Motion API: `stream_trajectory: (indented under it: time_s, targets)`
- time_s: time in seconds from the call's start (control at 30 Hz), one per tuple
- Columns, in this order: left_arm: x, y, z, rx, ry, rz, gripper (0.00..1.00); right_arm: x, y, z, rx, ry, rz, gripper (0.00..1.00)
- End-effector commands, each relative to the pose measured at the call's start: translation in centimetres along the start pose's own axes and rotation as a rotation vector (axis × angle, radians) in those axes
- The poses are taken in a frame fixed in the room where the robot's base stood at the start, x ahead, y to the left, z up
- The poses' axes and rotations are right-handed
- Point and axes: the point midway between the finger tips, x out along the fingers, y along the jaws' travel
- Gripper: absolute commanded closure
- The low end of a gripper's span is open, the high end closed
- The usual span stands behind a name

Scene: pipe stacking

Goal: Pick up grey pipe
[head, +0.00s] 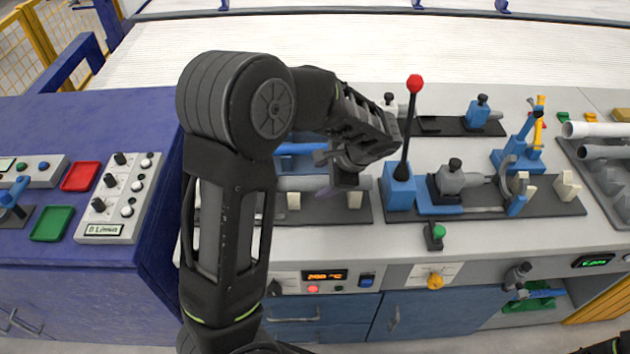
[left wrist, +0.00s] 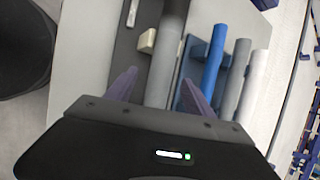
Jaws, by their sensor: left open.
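A grey pipe (head: 302,183) lies level on a dark fixture with cream blocks, in the middle of the bench, partly hidden by my left arm. My left gripper (head: 345,188) is open over this pipe, near its right part. In the left wrist view the same grey pipe (left wrist: 164,62) runs between the two purple fingers of the gripper (left wrist: 158,88), with a gap on each side. I cannot tell how far the fingertips are above it. A second grey pipe (left wrist: 234,75) shows farther right there. My right gripper is out of view.
A blue pipe (left wrist: 214,60) and a white pipe (left wrist: 255,85) lie alongside in the left wrist view. A black lever with a red knob (head: 414,84) stands upright just right of my left gripper. A clamp fixture (head: 455,180) is farther right. A rack at the right edge holds a white pipe (head: 597,129).

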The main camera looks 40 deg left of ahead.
Motion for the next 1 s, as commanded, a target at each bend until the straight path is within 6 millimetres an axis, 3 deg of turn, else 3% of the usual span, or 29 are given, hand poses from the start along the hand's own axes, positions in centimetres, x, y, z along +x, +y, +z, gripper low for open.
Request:
stream_trajectory:
  time_s: [0.27, 0.83, 1.0]
  targets:
    - [3.2, -0.1, 0.1, 0.001, -0.002, 0.0, 0.38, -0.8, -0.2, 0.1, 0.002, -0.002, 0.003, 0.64]
    - [3.2, -0.1, 0.1, 0.001, 0.0, 0.0, 0.38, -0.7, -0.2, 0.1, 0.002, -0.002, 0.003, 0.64]
    - [3.2, -0.1, 0.1, 0.001, 0.0, 0.0, 0.5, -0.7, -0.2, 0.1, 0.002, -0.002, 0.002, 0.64]
